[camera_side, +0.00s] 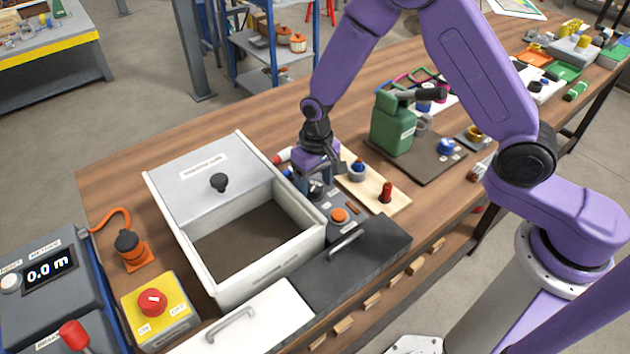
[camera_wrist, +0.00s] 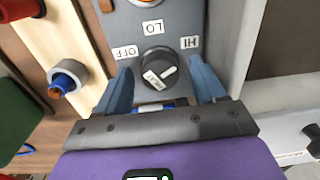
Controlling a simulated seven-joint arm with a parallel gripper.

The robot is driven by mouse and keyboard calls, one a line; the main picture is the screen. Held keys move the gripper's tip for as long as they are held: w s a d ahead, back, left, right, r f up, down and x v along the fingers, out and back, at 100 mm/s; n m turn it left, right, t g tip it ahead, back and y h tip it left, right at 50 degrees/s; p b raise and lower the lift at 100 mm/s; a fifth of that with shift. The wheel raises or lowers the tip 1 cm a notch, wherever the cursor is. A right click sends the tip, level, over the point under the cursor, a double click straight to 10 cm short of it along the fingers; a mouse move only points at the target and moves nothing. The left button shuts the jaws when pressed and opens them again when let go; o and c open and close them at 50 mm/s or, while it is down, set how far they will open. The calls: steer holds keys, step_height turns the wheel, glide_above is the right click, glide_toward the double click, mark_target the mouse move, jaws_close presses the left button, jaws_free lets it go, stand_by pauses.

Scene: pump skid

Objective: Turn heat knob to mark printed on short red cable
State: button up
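The heat knob (camera_wrist: 158,62) is a dark round knob on a grey panel (camera_wrist: 205,18) in the wrist view. White labels OFF, LO and HI are set around it, upside down in this view. A white pointer line and a small white tag show on the knob. My gripper (camera_wrist: 160,70) is open, with one blue finger on each side of the knob and visible gaps between. I cannot make out a short red cable with a printed mark.
An orange button (camera_side: 339,215) sits on the same panel. A wooden board (camera_side: 372,180) with a blue-and-white fitting (camera_side: 357,171) and a red peg (camera_side: 386,191) lies to the right. A white open box (camera_side: 257,283) stands to the left.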

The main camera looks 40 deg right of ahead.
mark_target(317, 185)
step_height(317, 185, up, 17)
steer(key=shift+d+r, duration=0.2)
stand_by(0.6)
steer(key=shift+s, duration=0.1)
steer(key=s+d+n, duration=0.4)
steer(key=s, duration=0.5)
steer(key=s+d+n, duration=0.4)
steer(key=s, duration=0.5)
steer(key=s+d+n, duration=0.4)
steer(key=s, duration=0.6)
steer(key=shift+r, duration=0.35)
